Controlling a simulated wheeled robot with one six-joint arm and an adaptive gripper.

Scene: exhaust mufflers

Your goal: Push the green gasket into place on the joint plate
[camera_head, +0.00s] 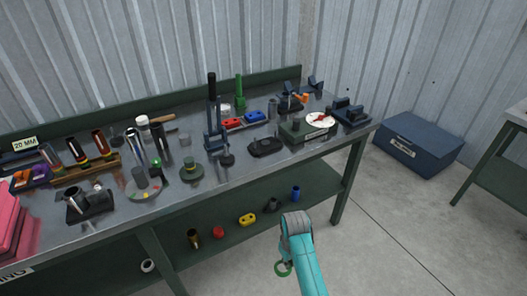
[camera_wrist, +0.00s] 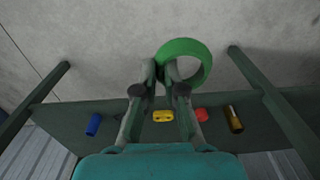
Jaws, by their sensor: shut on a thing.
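The green gasket (camera_wrist: 208,60) is a ring held at its edge between the fingertips of my gripper (camera_wrist: 165,72) in the wrist view. In the head view the gasket (camera_head: 278,271) hangs in the air in front of the bench, low beside my teal arm, and the fingers are mostly hidden behind the arm. The gasket touches nothing but the gripper. I cannot tell for sure which part is the joint plate; a dark flat plate (camera_head: 266,147) lies on the bench top, and a green block (camera_head: 303,131) stands to its right.
The workbench (camera_head: 235,168) is crowded with mufflers, stands and tools. Its lower shelf (camera_head: 330,196) holds a blue cylinder (camera_head: 295,194), a yellow part (camera_head: 247,219), a red part (camera_head: 218,232) and a brass cylinder (camera_head: 194,239). A blue toolbox (camera_head: 420,145) stands right; the floor in front is clear.

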